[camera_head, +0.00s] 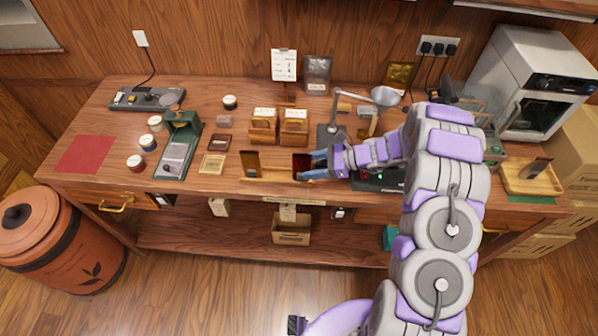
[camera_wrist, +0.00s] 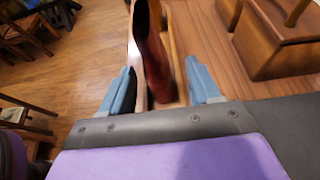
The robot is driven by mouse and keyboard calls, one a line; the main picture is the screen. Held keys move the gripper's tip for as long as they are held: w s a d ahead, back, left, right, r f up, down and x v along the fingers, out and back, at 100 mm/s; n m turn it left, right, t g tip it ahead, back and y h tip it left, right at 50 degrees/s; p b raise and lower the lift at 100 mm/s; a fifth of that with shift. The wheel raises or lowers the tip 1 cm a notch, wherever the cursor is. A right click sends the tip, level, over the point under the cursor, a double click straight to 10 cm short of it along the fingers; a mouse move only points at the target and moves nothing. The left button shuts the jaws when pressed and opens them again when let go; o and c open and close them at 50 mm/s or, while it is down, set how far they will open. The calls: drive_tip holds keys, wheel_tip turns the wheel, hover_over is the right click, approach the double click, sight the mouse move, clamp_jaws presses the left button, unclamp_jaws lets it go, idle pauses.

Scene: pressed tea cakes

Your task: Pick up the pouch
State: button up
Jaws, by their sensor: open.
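A dark red pouch (camera_head: 301,160) stands upright on a light wooden rack (camera_head: 272,181) near the table's front edge. It also shows in the wrist view as a reddish-brown pouch (camera_wrist: 152,52), seen edge-on. My gripper (camera_head: 314,165) is at its right side in the head view. In the wrist view the blue fingers of my gripper (camera_wrist: 160,80) are spread, one on each side of the pouch, with gaps visible. The pouch's lower end is partly hidden by my gripper. A second, brown pouch (camera_head: 251,161) stands at the rack's left end.
Two wooden boxes (camera_head: 263,127) with cards stand behind the rack; one box (camera_wrist: 285,40) is close to my gripper's right in the wrist view. A small dark tin (camera_head: 219,142) and a framed tan tile (camera_head: 212,164) lie left. A metal lamp (camera_head: 385,96) stands behind my arm.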

sight(302, 169)
drive_tip(key=shift+s+a+f+b, duration=0.2)
drive_tip(key=shift+a+f+b, duration=0.15)
drive_tip(key=shift+a+f, duration=0.3)
drive_tip(key=shift+w+a+f, duration=0.1)
drive_tip(key=shift+a, duration=1.15)
drive_tip(key=c, duration=0.3)
drive_tip(key=shift+d, duration=0.35)
drive_tip(key=c, duration=0.6)
drive_tip(key=shift+a, duration=0.1)
drive_tip(key=shift+c, duration=0.7)
